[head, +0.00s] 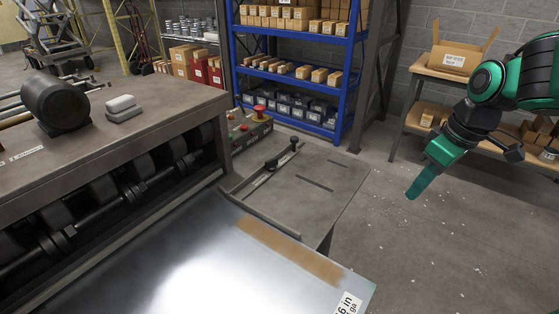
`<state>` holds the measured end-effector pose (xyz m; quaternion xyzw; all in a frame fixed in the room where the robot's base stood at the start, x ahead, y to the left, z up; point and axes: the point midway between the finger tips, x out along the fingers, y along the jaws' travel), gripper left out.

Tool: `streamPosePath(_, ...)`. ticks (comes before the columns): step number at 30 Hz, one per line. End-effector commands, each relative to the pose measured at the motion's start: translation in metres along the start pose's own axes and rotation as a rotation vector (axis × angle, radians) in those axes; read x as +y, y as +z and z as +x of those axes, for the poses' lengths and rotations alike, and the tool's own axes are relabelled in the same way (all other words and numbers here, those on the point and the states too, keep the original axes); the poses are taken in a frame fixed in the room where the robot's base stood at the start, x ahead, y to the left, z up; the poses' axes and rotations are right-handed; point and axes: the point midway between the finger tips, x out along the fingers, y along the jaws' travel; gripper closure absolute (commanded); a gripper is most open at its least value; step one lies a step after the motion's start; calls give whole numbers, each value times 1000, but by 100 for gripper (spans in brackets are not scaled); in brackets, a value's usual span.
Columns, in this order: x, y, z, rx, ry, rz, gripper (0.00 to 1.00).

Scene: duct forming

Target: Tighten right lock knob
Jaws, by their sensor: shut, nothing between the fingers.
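A small black knob (271,164) stands on a narrow slotted guide with a pale scale strip, on the grey side table to the right of the roller machine. A second, smaller dark piece (294,142) sits at the far end of this guide. I cannot tell from this view which is the right lock knob or how tight either one is. My gripper (411,192), with green fingers, is shut and empty. It hangs in the air to the right of the side table, apart from the knobs and pointing down.
The roller machine (150,95) fills the left. A shiny sheet (180,265) with a brown strip lies in front, its labelled corner sticking out. A control box (250,130) with a red button stands behind the guide. Open floor (430,250) lies below my gripper.

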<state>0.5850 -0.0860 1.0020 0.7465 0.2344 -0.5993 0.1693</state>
Motion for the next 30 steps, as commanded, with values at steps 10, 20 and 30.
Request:
streamPosePath(10, -75, -185, 19, 354, -119, -1138, 100)
streamPosePath(20, -114, -227, 22, 508, -127, -1451, 100)
streamPosePath(30, -134, -239, 70, 505, -131, -1450, 100)
